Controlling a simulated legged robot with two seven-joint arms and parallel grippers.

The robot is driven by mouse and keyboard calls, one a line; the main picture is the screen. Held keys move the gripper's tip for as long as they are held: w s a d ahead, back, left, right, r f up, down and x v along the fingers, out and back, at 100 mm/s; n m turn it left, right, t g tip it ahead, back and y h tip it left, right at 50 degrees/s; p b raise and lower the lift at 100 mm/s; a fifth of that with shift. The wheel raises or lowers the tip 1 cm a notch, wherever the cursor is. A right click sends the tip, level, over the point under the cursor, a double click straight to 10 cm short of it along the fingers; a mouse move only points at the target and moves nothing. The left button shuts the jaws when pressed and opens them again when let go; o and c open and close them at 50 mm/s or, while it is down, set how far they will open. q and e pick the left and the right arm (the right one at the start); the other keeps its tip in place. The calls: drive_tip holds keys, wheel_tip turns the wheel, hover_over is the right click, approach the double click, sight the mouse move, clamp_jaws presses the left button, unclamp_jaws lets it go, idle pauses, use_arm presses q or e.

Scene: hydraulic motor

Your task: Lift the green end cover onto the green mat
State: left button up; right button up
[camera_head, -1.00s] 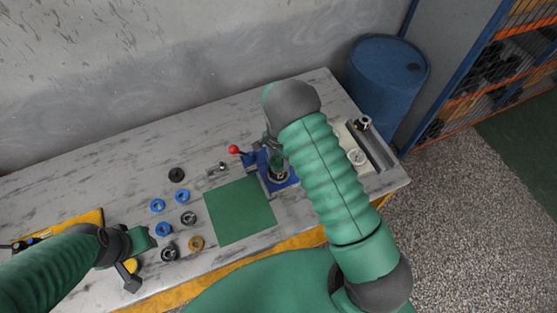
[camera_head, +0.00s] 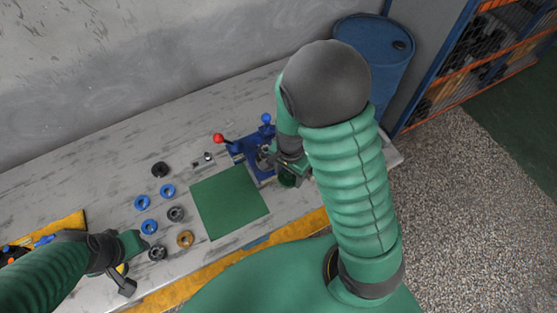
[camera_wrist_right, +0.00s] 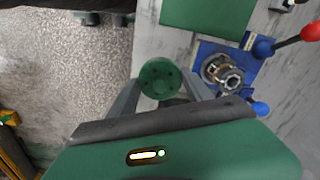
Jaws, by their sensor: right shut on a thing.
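The green end cover (camera_wrist_right: 160,77) is a round disc with small holes in its face. It sits between the fingers of my right gripper (camera_wrist_right: 162,88), which is shut on it. In the head view the cover (camera_head: 288,179) shows partly below my right gripper (camera_head: 291,171), just right of the blue fixture (camera_head: 253,146). The green mat (camera_head: 229,203) lies flat and bare, left of the held cover; it also shows at the top of the wrist view (camera_wrist_right: 207,14). My left gripper (camera_head: 124,277) is low at the left; its finger opening is unclear.
The fixture holds a metal motor part (camera_wrist_right: 222,72) and has a red-knobbed lever (camera_head: 219,138) and a blue knob (camera_head: 266,118). Several rings and small parts, including a brown ring (camera_head: 185,239), lie left of the mat.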

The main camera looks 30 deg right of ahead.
drive_tip(key=shift+s, duration=0.45)
drive_tip(key=shift+w, duration=0.1)
drive_tip(key=shift+r+p, duration=0.9)
drive_tip(key=shift+p, duration=0.05)
drive_tip(key=shift+f, duration=0.15)
